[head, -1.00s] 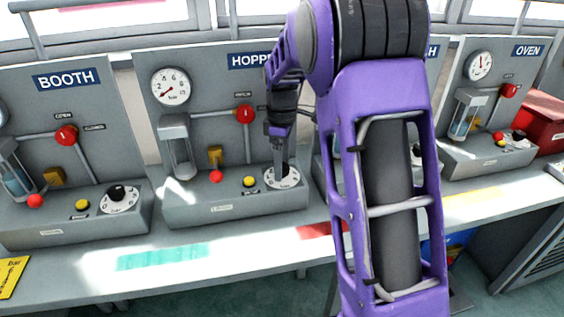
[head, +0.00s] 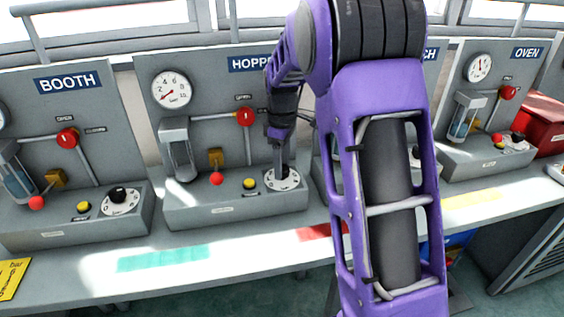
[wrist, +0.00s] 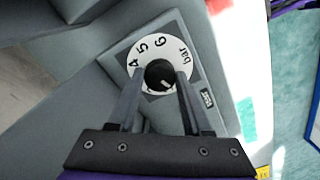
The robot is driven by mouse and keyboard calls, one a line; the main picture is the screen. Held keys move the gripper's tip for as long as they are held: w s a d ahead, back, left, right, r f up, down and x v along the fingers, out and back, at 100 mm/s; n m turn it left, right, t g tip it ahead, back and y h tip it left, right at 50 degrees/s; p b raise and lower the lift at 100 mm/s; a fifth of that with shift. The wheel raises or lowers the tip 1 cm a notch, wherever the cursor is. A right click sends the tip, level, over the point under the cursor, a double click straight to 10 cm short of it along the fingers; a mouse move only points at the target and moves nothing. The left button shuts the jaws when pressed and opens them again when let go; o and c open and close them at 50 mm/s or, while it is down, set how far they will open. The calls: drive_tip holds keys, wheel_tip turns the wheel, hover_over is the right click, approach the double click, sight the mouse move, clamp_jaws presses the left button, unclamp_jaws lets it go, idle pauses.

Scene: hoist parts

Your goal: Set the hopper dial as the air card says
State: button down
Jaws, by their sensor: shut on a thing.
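The hopper dial (head: 283,179) is a white numbered ring on the sloping base of the HOPPER panel (head: 210,130). In the wrist view the ring (wrist: 173,49) shows 4, 5, 6 and "bar"; its lower part is hidden. The black knob (wrist: 160,73) at its middle has a short pale mark pointing toward the lower right of that view. My gripper (head: 282,172) comes down on the dial from above. In the wrist view, my gripper's fingers (wrist: 161,78) stand on either side of the knob, shut on it. A yellow card (head: 12,277) reading "bar" lies partly cut off at the left.
On the HOPPER panel are a gauge (head: 171,89), a red valve handle (head: 246,117), a red ball-ended lever (head: 217,179) and a yellow button (head: 250,183) left of the dial. BOOTH (head: 67,81) and OVEN (head: 526,53) panels stand to the sides. My arm hides much of the panel between.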

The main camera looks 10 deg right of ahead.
drive_tip(key=m+p, duration=0.2)
drive_tip(key=m, duration=0.4)
idle(0.6)
drive_tip(key=shift+c, duration=1.7)
unclamp_jaws()
wheel_tip(320, 180, up, 18)
drive_tip(key=p, duration=0.2)
drive_tip(key=shift+f, duration=0.25)
